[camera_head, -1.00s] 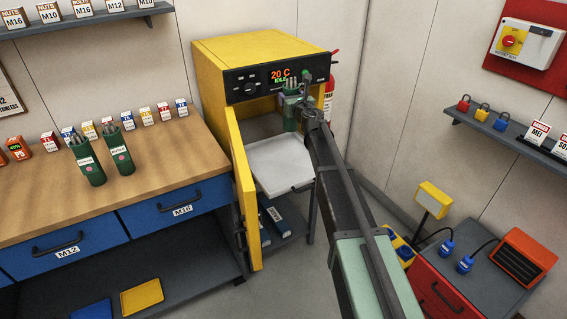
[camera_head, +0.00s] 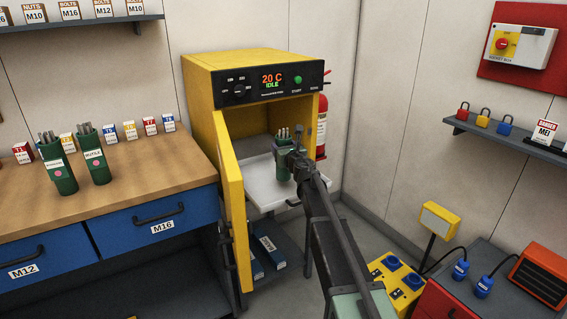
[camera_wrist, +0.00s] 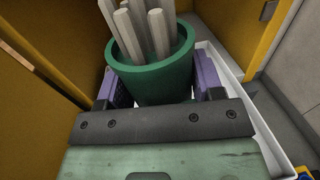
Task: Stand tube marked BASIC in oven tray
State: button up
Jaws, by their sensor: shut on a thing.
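My gripper (camera_wrist: 157,92) is shut on a green tube (camera_wrist: 150,82) that holds several grey rods. In the head view the tube (camera_head: 284,163) is upright at the oven tray, in front of the open oven; I cannot tell whether its base touches the tray. No marking on it shows from here. The white oven tray (camera_head: 262,192) juts out of the yellow oven (camera_head: 205,85), and its rim (camera_wrist: 247,118) shows around the tube in the wrist view. Two more green tubes with rods stand on the bench, one labelled RUTILE (camera_head: 95,157), the other (camera_head: 59,167) with unreadable label.
The open yellow oven door (camera_head: 234,215) stands left of the tray. A red fire extinguisher (camera_head: 322,125) is behind the oven's right side. The wooden bench (camera_head: 150,172) is at left, with small labelled boxes. A yellow socket box (camera_head: 397,280) is at lower right.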

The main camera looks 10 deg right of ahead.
notch_tip(320, 180, down, 4)
jog(key=shift+r+b, duration=0.25)
jog(key=shift+b, duration=0.8)
jog(key=shift+r, duration=0.25)
jog(key=shift+f, duration=0.15)
jog(key=o, duration=1.6)
jog(key=shift+r, duration=0.2)
jog(key=s+d+f+m+g+h, duration=0.3)
jog(key=s+d+m+h, duration=0.2)
jog(key=s+m, duration=0.6)
jog(key=s+d+f+m+g+h, duration=0.25)
jog(key=s+d+m+h, duration=0.25)
jog(key=s+m, duration=0.7)
jog(key=s+a+f+m+g+y, duration=0.2)
jog(key=s+a+f+m+g, duration=0.1)
jog(key=s, duration=0.4)
jog(key=s+a+f+m+g+y, duration=0.2)
jog(key=s+a+f+m+g, duration=0.1)
jog(key=s+m, duration=0.4)
jog(key=s+a+f+m+g+y, duration=0.2)
jog(key=s+a+f+m+g, duration=0.2)
jog(key=s, duration=0.4)
jog(key=shift+s+f+m+g, duration=0.35)
jog(key=shift+f+m+g, duration=0.45)
jog(key=shift+g, duration=0.25)
